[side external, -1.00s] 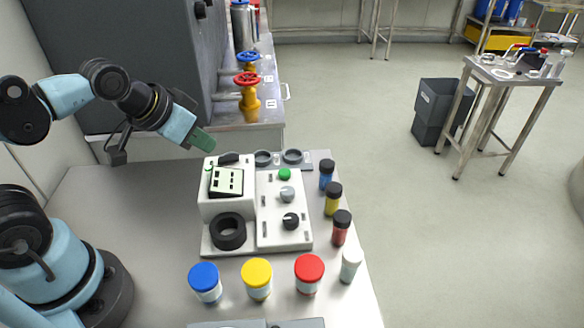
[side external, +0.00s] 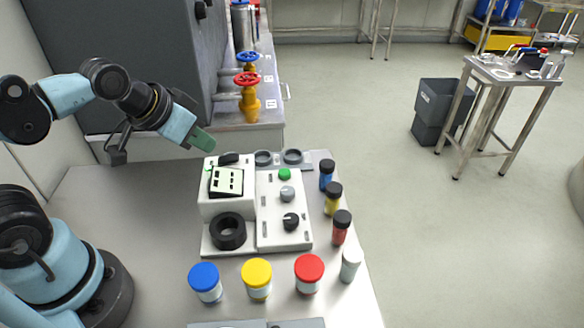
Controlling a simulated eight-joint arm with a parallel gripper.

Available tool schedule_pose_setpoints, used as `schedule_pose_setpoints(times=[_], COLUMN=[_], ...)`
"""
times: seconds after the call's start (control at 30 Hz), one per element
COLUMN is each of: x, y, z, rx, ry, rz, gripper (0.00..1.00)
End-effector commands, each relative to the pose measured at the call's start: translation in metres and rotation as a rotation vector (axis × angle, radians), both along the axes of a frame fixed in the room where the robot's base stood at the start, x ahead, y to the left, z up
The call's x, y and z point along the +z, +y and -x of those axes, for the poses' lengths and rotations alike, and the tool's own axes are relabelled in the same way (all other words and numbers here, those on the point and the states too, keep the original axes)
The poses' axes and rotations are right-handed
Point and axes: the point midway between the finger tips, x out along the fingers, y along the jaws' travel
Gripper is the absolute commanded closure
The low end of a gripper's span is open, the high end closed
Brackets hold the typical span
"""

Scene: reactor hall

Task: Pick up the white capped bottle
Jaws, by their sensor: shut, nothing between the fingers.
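The white capped bottle (side external: 349,266) stands upright near the right edge of the bench, at the right end of the front row of containers. My gripper (side external: 205,142) is shut and empty. It hangs in the air near the back left of the white instrument (side external: 228,205), far from the bottle, up and to the left of it in the picture. Nothing hides the bottle.
Jars with blue (side external: 204,282), yellow (side external: 257,279) and red (side external: 309,273) lids stand left of the bottle. Black-capped red (side external: 341,228) and yellow (side external: 333,199) bottles and a blue one (side external: 326,175) line the right edge behind it. The instrument fills the bench middle.

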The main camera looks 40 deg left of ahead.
Motion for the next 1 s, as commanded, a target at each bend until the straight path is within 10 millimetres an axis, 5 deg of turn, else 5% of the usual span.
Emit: schedule_pose_setpoints(times=[0.3, 0.7, 1.0], x=[0.0, 0.0, 0.0006], y=[0.0, 0.0, -0.0011], z=[0.0, 0.0, -0.0007], rx=[0.0, 0.0, -0.001], ry=[0.0, 0.0, 0.003], rz=[0.0, 0.0, 0.002], gripper=[0.98, 0.37, 0.36])
